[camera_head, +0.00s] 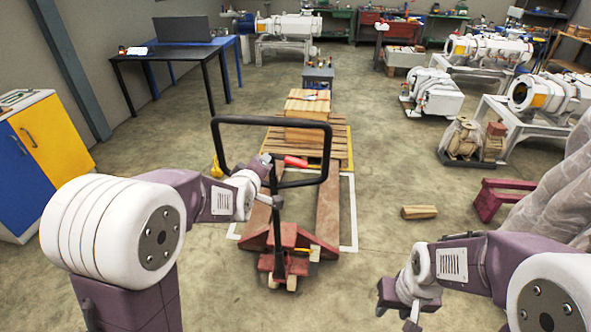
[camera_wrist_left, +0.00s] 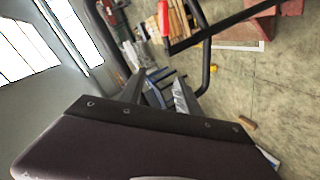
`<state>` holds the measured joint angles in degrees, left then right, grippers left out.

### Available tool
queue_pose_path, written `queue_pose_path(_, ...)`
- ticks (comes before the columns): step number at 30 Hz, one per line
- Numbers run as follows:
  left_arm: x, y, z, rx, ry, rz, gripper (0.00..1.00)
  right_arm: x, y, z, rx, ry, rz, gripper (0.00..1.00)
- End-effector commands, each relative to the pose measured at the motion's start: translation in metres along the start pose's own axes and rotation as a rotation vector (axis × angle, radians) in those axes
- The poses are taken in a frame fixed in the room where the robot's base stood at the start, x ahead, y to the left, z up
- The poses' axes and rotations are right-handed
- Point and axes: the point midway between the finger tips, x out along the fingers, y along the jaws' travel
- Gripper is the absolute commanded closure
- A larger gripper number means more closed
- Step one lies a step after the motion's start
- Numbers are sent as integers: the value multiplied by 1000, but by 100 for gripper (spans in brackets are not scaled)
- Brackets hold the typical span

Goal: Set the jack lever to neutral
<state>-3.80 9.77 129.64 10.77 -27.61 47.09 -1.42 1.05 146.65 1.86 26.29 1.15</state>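The pallet jack (camera_head: 287,240) stands in the middle of the head view, with a red base and a black loop handle (camera_head: 216,150) on an upright shaft. Its red lever (camera_head: 295,161) sits inside the loop; it also shows in the left wrist view (camera_wrist_left: 163,18). My left gripper (camera_head: 272,182) is at the loop's lower left, just left of and below the lever. In the left wrist view its two grey fingers (camera_wrist_left: 158,93) are apart with nothing between them; the lever is beyond them. My right gripper (camera_head: 398,308) is low at the right, apparently open and empty, away from the jack.
A wooden pallet (camera_head: 338,135) with a wooden box (camera_head: 306,110) lies behind the jack. A wood block (camera_head: 419,212) and a dark red stand (camera_head: 495,200) are on the floor at right. A blue and yellow cabinet (camera_head: 45,150) stands at left. Floor around the jack is mostly clear.

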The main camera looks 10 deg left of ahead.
Motion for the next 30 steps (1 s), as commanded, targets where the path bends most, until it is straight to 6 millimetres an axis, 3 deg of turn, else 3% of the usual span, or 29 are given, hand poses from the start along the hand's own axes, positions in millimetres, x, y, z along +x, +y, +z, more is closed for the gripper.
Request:
queue_pose_path(1,36,0,9,-112,87,119,60,47,1,5,0,-1,0,60)
queue_pose_path(3,66,16,12,-259,188,291,60,84,2,9,0,-2,0,60)
queue_pose_path(5,86,19,24,-315,225,374,60,107,2,12,0,-2,0,60)
queue_pose_path(7,108,8,51,-321,222,397,60,128,2,14,0,-2,0,60)
queue_pose_path(11,133,-18,100,-303,167,366,60,150,3,16,0,-1,0,60)
queue_pose_path(13,136,-22,109,-298,154,359,60,152,3,16,0,-1,0,60)
queue_pose_path(20,138,-13,105,-295,150,359,60,139,3,15,0,0,0,60)
queue_pose_path(30,187,10,90,-293,149,356,60,66,1,7,0,0,0,60)
